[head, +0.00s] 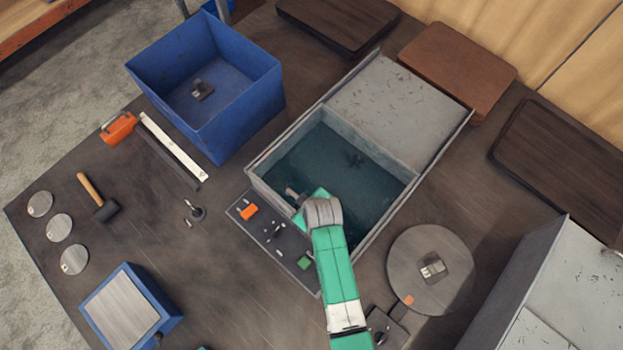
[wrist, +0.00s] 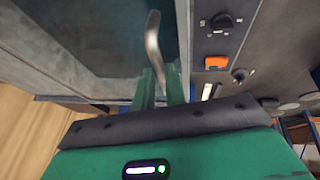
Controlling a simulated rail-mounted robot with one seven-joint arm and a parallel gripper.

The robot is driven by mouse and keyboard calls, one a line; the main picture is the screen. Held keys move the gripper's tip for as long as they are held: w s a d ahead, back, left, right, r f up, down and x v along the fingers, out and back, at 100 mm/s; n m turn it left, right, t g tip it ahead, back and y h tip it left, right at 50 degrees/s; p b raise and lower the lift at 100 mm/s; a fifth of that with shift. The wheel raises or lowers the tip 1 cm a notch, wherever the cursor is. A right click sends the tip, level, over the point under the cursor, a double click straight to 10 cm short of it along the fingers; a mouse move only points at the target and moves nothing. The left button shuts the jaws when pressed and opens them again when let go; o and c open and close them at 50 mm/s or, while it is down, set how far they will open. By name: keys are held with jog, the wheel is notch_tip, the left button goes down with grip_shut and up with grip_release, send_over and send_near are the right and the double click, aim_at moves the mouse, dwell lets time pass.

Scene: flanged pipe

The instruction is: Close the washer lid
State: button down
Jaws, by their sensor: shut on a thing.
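The washer (head: 262,163) is a grey metal tank, open at its front, with dark liquid inside. Its flat, worn grey lid (head: 400,108) lies over the back, upper-right part. My gripper (head: 300,197) is at the tank's lower-left side, by the control panel. In the wrist view, my gripper's green fingers (wrist: 161,86) are shut on a curved metal handle (wrist: 152,40), which stands up between them. The tank's inside and rim (wrist: 75,65) show left of the handle. What the handle is fixed to is hidden.
The control panel (head: 263,232) has an orange switch (head: 249,212) and knobs. A blue bin (head: 245,110) stands upper left. A round plate (head: 430,245) lies right of my arm. A mallet (head: 98,200) and several discs lie left. The bench between them is partly clear.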

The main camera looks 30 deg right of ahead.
jog(key=shift+a, duration=0.25)
jog(key=c, duration=1.5)
grip_release()
jog(key=shift+a, duration=0.2)
jog(key=shift+o, duration=0.2)
jog(key=v, duration=0.8)
jog(key=shift+p, duration=0.35)
jog(key=shift+d, duration=0.1)
